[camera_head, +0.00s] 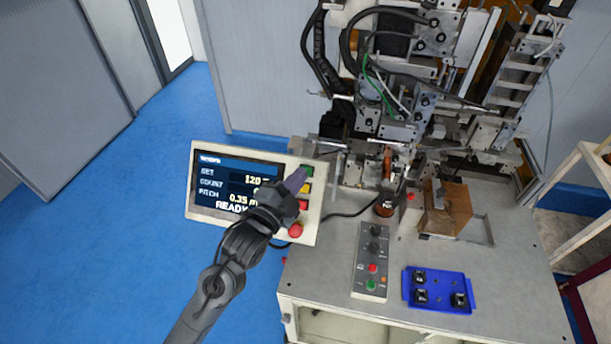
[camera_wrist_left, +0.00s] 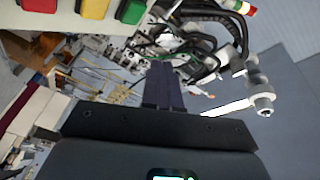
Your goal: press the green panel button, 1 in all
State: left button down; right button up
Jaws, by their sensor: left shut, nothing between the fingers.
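The tilted white control panel (camera_head: 255,155) stands at the left of the bench, with a lit screen reading READY. Its green button (camera_head: 307,171) is the top one in the right-hand column and shows in the wrist view at the top (camera_wrist_left: 131,11). My left gripper (camera_head: 298,178) is shut and empty, its tip in front of the panel just below and left of the green button. In the wrist view the shut fingers (camera_wrist_left: 161,75) appear apart from the button. I cannot tell how far the tip is from the panel face. My right gripper is not in view.
Below the green button are a yellow button (camera_head: 304,187), a red button (camera_head: 303,205) and a round red knob (camera_head: 296,231). A grey control box (camera_head: 371,255) and blue tray (camera_head: 437,302) sit on the bench. The winding machine (camera_head: 420,90) stands behind.

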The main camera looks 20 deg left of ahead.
pick_arm(q)
jog(key=shift+w+a+f+b, duration=0.2)
jog(key=shift+w+f+b, duration=0.7)
jog(key=shift+w+f, duration=0.75)
jog(key=shift+r, duration=0.15)
dwell(0.6)
jog(key=shift+w, duration=0.2)
jog(key=shift+w+f, duration=0.2)
jog(key=shift+f, duration=0.1)
dwell(0.3)
